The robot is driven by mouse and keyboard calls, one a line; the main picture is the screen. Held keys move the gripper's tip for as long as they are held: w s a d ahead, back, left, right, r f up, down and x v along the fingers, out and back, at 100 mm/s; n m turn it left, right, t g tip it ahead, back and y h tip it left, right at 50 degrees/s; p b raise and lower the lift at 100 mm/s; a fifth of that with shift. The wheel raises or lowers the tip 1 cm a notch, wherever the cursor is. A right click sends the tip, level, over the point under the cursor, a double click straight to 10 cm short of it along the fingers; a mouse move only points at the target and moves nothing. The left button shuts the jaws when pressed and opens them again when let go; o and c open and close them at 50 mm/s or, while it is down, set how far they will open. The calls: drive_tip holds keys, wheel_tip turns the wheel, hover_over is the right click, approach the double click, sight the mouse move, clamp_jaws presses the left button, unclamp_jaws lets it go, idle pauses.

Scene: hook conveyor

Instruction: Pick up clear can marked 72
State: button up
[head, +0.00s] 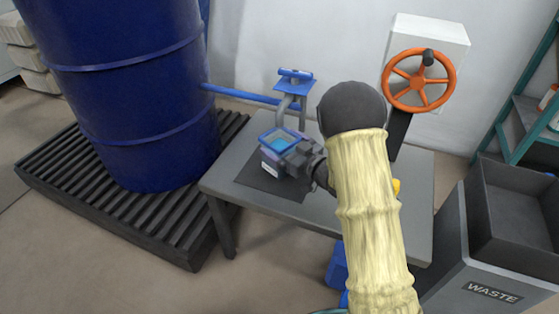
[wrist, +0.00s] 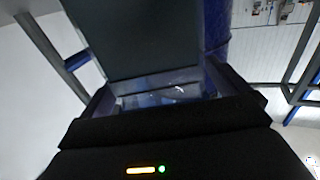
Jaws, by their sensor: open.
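A clear can (head: 270,158) with a blue rim and blue contents stands on a dark mat (head: 252,180) on the grey table. A white label shows low on its side, too small to read, so I cannot confirm the number 72. My gripper (head: 297,158) is at the can's right side, its jaws open and close to the can. In the wrist view, part of the clear can (wrist: 160,94) shows between the two fingers. I cannot tell whether the fingers touch it. My forearm hides the table's right part.
A tap with a blue handle (head: 295,76) on a blue pipe (head: 240,96) stands just behind the can. A blue drum (head: 140,95) is at left on a slatted pallet (head: 95,190). An orange handwheel (head: 418,80) is behind right. A waste bin (head: 480,270) stands right.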

drive_tip(key=shift+x, duration=0.8)
drive_tip(key=shift+r, duration=0.1)
drive_tip(key=shift+r, duration=0.1)
drive_tip(key=c, duration=2.1)
drive_tip(key=shift+s+a+r+p, duration=0.55)
drive_tip(key=shift+s+a+p, duration=0.6)
drive_tip(key=shift+s, duration=1.7)
drive_tip(key=shift+s+a+r+p, duration=0.75)
drive_tip(key=shift+s+p, duration=0.65)
drive_tip(key=shift+s, duration=1.4)
drive_tip(key=shift+s+a+r+p, duration=0.4)
drive_tip(key=shift+s+a+p, duration=0.85)
drive_tip(key=shift+s, duration=1.6)
